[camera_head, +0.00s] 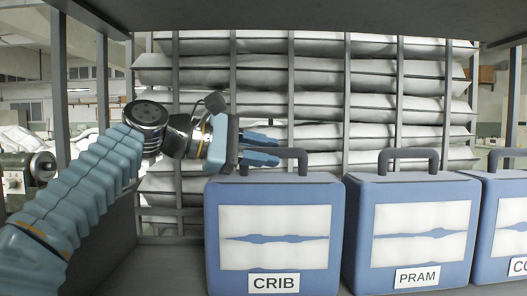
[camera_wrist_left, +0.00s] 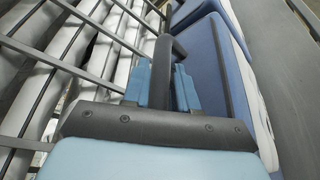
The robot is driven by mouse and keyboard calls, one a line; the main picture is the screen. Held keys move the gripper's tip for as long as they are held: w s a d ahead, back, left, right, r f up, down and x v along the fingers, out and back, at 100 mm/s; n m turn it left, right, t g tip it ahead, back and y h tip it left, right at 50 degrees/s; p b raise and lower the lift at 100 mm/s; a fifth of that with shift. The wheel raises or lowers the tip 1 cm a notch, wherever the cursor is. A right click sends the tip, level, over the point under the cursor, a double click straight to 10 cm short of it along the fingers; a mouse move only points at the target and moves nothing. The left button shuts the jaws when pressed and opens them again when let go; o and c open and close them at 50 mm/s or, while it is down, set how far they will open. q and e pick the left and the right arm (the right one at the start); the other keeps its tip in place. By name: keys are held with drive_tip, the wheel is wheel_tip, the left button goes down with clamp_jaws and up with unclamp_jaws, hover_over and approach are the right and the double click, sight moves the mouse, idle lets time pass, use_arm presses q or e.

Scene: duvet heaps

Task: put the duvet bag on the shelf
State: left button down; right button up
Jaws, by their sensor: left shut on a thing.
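A blue duvet bag labelled CRIB (camera_head: 273,194) stands upright on a grey shelf surface (camera_head: 165,268). It has a pale window and a dark arched handle (camera_head: 302,160) on top. My left gripper (camera_head: 273,148) reaches in from the left and is shut on this handle. In the left wrist view the handle (camera_wrist_left: 164,48) passes between the two blue fingers (camera_wrist_left: 166,80). The bag's blue side (camera_wrist_left: 215,65) lies to the right there. The gripper hides part of the handle. My right gripper is not in view.
A blue bag labelled PRAM (camera_head: 412,215) stands close on the right. Another blue bag (camera_head: 501,225), cut off by the frame, is beyond it. A slatted rack with white padded rolls (camera_head: 375,85) stands behind. A dark panel (camera_head: 300,12) hangs overhead, and grey posts (camera_head: 103,80) stand left.

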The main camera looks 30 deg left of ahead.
use_arm(q)
drive_tip(key=c, duration=0.9)
unclamp_jaws()
drive_tip(key=v, duration=1.2)
drive_tip(key=shift+w, duration=0.1)
